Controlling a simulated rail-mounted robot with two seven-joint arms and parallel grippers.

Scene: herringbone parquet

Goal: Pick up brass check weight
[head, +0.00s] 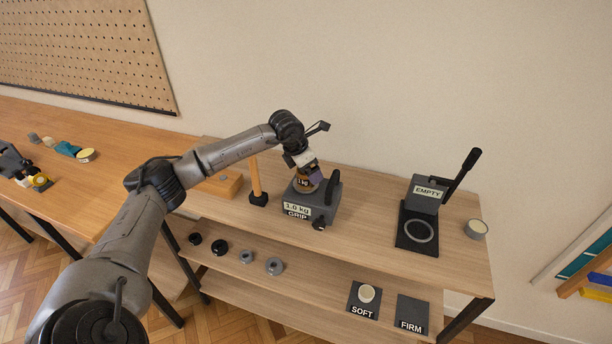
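The brass check weight (303,184), with a small dark "1 kg" label, is at the top of a dark grey device (325,212) on the upper shelf. The device's front signs read "1.0 kg" and "GRIP". My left gripper (309,173) is right at the weight from above, its fingers overlapping the weight's upper part. The fingers and wrist hide part of the weight. I cannot tell whether they are closed on it or whether it rests on the device. My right gripper is out of view.
A wooden-handled mallet (256,182) stands just left of the device. A press marked "EMPTY" (427,197) and a round tin (475,230) are to the right. The lower shelf holds several rings and pads marked "SOFT" (353,304) and "FIRM" (412,312). The shelf between device and press is clear.

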